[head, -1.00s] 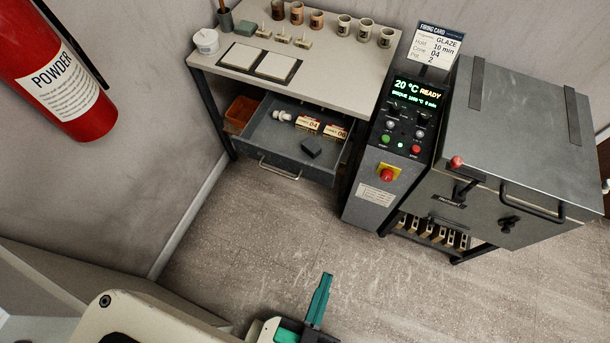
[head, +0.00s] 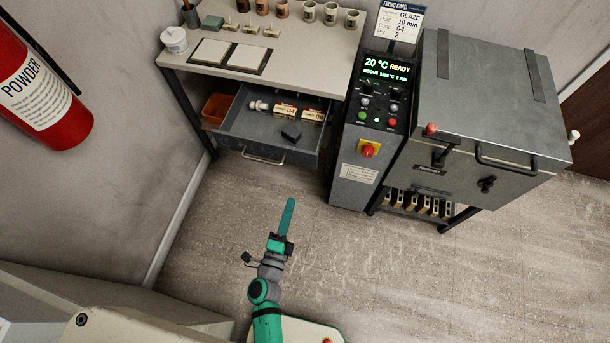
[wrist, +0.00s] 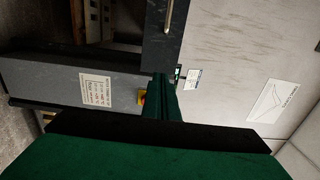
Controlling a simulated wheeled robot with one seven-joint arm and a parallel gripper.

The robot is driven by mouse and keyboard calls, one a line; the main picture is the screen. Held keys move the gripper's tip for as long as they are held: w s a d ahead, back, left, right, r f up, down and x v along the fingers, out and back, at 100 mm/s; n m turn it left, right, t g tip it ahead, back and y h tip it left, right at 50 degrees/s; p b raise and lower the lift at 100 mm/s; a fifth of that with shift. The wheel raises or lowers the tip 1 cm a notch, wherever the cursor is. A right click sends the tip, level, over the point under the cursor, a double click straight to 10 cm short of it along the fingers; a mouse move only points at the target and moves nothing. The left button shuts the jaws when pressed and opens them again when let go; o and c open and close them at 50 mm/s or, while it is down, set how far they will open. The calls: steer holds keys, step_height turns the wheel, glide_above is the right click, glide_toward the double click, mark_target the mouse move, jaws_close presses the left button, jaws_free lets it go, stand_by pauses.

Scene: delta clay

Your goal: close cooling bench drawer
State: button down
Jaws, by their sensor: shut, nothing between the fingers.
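The cooling bench (head: 322,77) stands against the back wall. Its grey drawer (head: 240,135) is pulled out under the top, with a bar handle (head: 263,159) on its front. Small boxes (head: 298,112), a dark block (head: 291,132) and a white item lie inside the drawer. My gripper (head: 288,205) is shut and empty, in front of the drawer and lower in the head view, apart from the handle. In the wrist view the fingers (wrist: 163,95) are together, and a dark panel with a metal bar (wrist: 169,14) shows beyond them.
The kiln (head: 490,100) and its control box (head: 362,150) with a red button stand right of the bench. A fire extinguisher (head: 45,95) hangs at the left. An orange bin (head: 217,107) sits beside the drawer. The floor (head: 400,260) in front is clear.

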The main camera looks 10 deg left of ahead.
glide_toward(305, 161)
steer(key=w, duration=0.5)
steer(key=shift+d+r, duration=0.1)
steer(key=shift+d, duration=0.05)
steer(key=shift+w+a, duration=0.25)
steer(key=shift+w, duration=0.4)
steer(key=shift+d, duration=0.2)
